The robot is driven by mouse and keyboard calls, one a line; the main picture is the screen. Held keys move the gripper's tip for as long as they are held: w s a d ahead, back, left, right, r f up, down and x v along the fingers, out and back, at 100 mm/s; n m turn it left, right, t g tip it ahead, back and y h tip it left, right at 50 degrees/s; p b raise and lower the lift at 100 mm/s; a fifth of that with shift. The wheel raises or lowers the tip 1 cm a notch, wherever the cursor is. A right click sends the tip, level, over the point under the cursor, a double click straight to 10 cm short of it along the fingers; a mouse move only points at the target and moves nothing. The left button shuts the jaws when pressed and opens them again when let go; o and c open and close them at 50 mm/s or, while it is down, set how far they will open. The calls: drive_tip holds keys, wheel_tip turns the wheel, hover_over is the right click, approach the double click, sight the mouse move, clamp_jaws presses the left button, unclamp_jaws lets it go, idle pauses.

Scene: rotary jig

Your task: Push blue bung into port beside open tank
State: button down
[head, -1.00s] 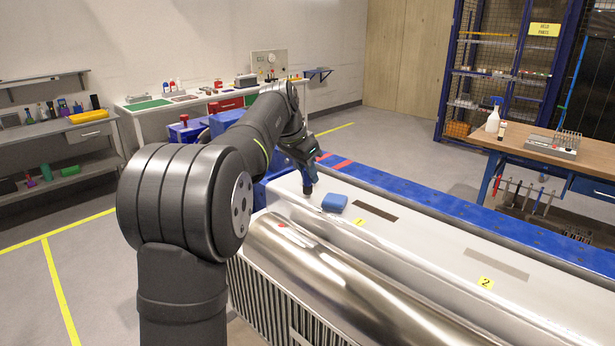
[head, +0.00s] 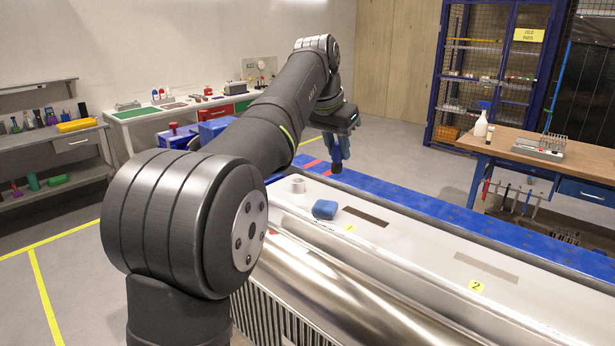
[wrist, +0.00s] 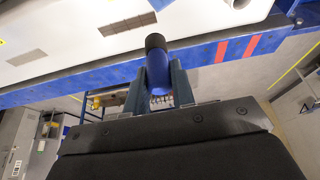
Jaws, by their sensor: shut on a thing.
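My gripper (head: 340,148) is shut on the blue bung, raised above the blue rail behind the jig. In the wrist view the blue bung (wrist: 158,72), with a black end, sits between the fingers of my gripper (wrist: 158,84). In the head view, the bung's dark end (head: 337,168) points down. I cannot tell which tank is open.
A paler slot (head: 486,267) lies near label 2 (head: 476,287). A shiny metal cylinder (head: 330,275) runs along the front. The blue rail (head: 440,207) runs behind.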

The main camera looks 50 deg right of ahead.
drive_tip(key=shift+w+d+f+n+t, duration=0.4)
drive_tip(key=shift+w+f+n, duration=0.35)
drive_tip(key=shift+w+f, duration=1.35)
drive_tip(key=shift+w+d+f+n+t, duration=0.2)
drive_tip(key=shift+w+d+f+n, duration=0.8)
drive_tip(key=shift+w, duration=1.85)
drive_tip(key=shift+w+f+n+t, duration=0.3)
drive_tip(key=shift+w+f+n, duration=0.15)
drive_tip(key=shift+w+f, duration=1.85)
drive_tip(key=shift+w+r, duration=0.1)
drive_tip(key=shift+w, duration=0.1)
drive_tip(key=c, duration=1.2)
unclamp_jaws()
drive_tip(key=shift+c, duration=0.2)
drive_tip(key=shift+r, duration=0.5)
drive_tip(key=v, duration=1.1)
drive_tip(key=shift+r, duration=0.15)
